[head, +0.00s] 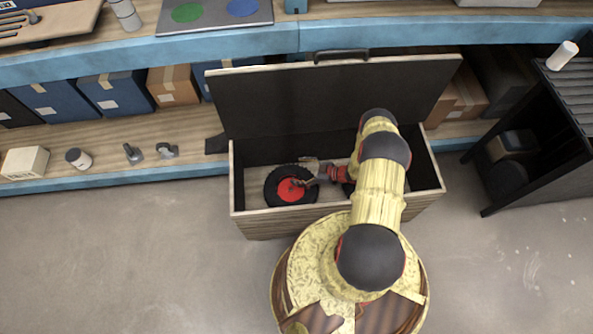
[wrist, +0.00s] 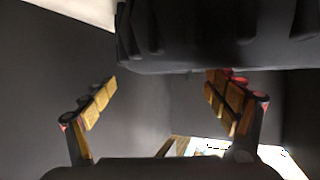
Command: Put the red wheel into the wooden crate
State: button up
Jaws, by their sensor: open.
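The red wheel (head: 283,195), a black tyre with a red hub, lies flat inside the wooden crate (head: 262,224), in its left part. The crate's dark lid stands open behind it. My gripper (head: 299,184) reaches down into the crate from the right, with its fingers over the wheel's hub. In the wrist view my gripper (wrist: 164,97) is open, its yellow-padded fingers wide apart with nothing between the pads. A black ribbed tyre-like shape (wrist: 220,38) fills the top of that view. Whether the fingers touch the wheel cannot be told.
A black rack (head: 540,130) stands at right. Floor at left is clear.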

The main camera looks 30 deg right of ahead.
jog(key=p+v, duration=0.2)
jog(key=v, duration=0.8)
jog(key=shift+s+d, duration=0.25)
jog(key=shift+s, duration=0.05)
jog(key=shift+r, duration=0.1)
jog(key=shift+r+p, duration=0.15)
jog(key=shift+p, duration=0.25)
